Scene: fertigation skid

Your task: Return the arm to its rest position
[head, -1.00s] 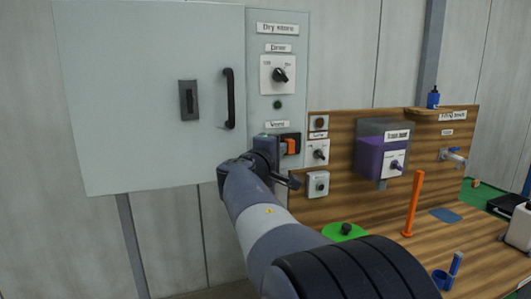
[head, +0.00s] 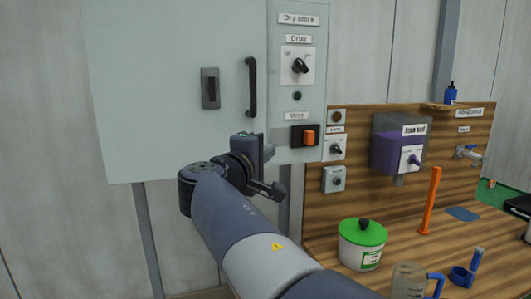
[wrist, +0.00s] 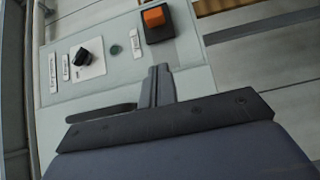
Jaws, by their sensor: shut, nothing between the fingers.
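My gripper (head: 262,146) is shut and empty, its arm reaching up from the lower right in the head view. It is in front of the lower edge of the dry store cabinet (head: 160,100), left of and a little below the orange vent switch (head: 309,137). In the wrist view the closed fingers (wrist: 160,82) point toward the control panel. The orange vent switch (wrist: 154,17) shows beyond them there, with a visible gap in the picture.
The panel carries a black drier knob (head: 299,65). A wooden bench at right holds a green-lidded tub (head: 362,243), a clear jug (head: 408,280), a blue cup (head: 462,276) and an upright orange stick (head: 430,200). A purple dispenser (head: 395,152) hangs behind. Wall left of my arm is clear.

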